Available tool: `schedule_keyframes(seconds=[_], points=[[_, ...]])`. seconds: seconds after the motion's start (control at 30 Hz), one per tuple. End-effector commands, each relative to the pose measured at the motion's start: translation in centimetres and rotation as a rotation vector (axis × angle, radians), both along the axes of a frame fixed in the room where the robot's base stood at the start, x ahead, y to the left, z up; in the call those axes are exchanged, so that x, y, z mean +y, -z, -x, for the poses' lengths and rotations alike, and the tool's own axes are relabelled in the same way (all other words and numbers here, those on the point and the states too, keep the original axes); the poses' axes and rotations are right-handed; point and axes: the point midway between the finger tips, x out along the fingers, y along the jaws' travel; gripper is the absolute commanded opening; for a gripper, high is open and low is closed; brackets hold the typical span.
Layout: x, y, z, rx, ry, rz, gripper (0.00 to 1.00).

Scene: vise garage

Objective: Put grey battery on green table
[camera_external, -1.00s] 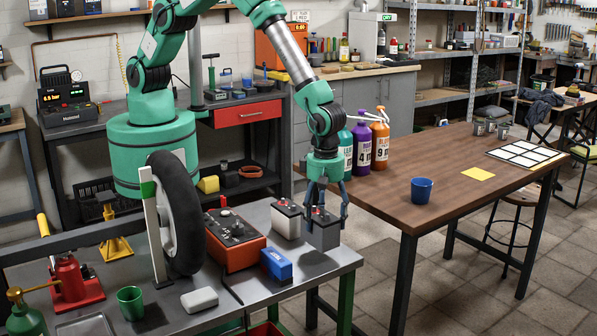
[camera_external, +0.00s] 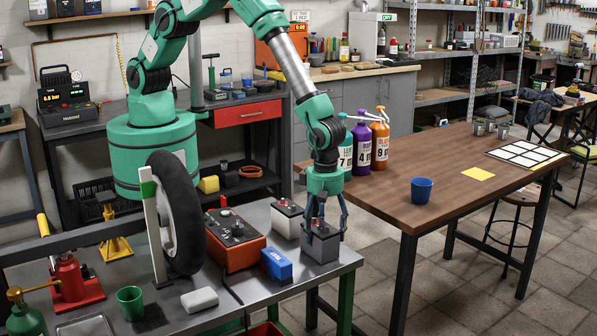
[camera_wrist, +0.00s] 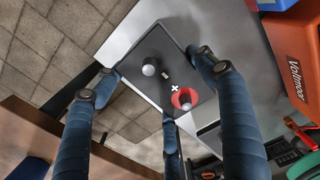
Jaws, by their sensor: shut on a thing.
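The grey battery (camera_external: 320,248) is upright between the fingers of my gripper (camera_external: 325,222), at the right end of the grey-topped table with green legs (camera_external: 222,281). My gripper is shut on the battery from above. In the wrist view, the battery's dark top (camera_wrist: 165,85) shows two round terminals, one with a red ring and a white plus sign. The fingers (camera_wrist: 160,82) press along its sides. The battery's base is at or just above the tabletop; I cannot tell whether it touches.
A white-and-dark battery (camera_external: 287,220) stands just left of the grey one. A blue box (camera_external: 276,264) and an orange voltmeter (camera_external: 235,247) are close by. A tyre (camera_external: 177,212) stands further left. The wooden table (camera_external: 440,185) is to the right, across a gap.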

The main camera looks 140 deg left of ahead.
Motion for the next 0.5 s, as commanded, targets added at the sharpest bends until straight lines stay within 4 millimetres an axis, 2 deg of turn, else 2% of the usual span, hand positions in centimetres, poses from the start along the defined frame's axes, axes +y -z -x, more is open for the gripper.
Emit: schedule_keyframes(seconds=[0.1, 0.13, 0.2, 0.5], points=[[0.04, 0.08, -0.14, -0.003, 0.000, -0.001, 0.13], [0.00, 0.23, 0.01, 0.000, 0.000, 0.000, 0.75], [0.00, 0.20, 0.01, 0.000, 0.000, 0.000, 0.89], [0.00, 0.19, 0.01, 0.000, 0.000, 0.000, 0.90]])
